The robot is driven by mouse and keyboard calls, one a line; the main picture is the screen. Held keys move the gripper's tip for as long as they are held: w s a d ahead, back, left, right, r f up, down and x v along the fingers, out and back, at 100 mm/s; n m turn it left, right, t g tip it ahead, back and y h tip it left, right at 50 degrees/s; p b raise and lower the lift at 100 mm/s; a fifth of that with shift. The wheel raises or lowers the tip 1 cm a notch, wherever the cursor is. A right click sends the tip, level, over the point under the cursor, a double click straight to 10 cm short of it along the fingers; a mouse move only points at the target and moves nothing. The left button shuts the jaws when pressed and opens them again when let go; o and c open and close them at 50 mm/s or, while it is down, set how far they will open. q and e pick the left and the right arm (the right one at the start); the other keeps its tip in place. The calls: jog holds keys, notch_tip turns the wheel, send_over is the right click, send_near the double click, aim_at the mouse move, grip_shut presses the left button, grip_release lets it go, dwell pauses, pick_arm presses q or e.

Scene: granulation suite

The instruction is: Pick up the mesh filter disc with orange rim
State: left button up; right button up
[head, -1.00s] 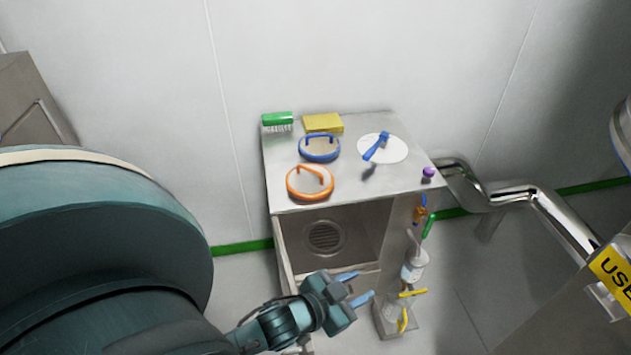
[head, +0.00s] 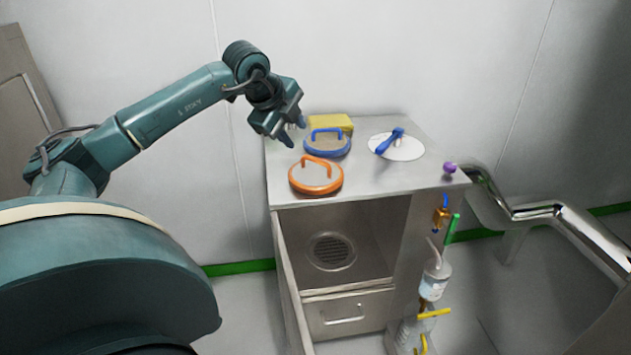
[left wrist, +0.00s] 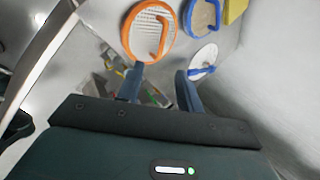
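The mesh filter disc with orange rim (head: 316,177) lies flat on the steel cabinet top near its front left edge, with an arched orange handle over it. It also shows at the top of the left wrist view (left wrist: 150,32). My left gripper (head: 296,134) is above the left side of the cabinet top, behind and left of the orange disc. Its two blue fingers are apart with nothing between them; they also show in the left wrist view (left wrist: 158,82). My right gripper is not in view.
A blue-rimmed disc (head: 328,146) lies just behind the orange one. A yellow sponge (head: 330,122) is at the back. A white disc with blue handle (head: 408,147) and a purple knob (head: 449,168) are to the right. A spray bottle (head: 434,282) hangs beside the cabinet (head: 400,190).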

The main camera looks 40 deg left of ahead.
pick_arm(q)
send_near(318, 161)
jog(key=x, duration=0.3)
jog(key=shift+s+a+f, duration=0.15)
jog(key=shift+a, duration=0.1)
jog(key=x, duration=0.5)
jog(key=shift+w+d+p, duration=0.2)
jog(key=shift+d+p, duration=0.1)
jog(key=shift+p, duration=0.1)
grip_shut()
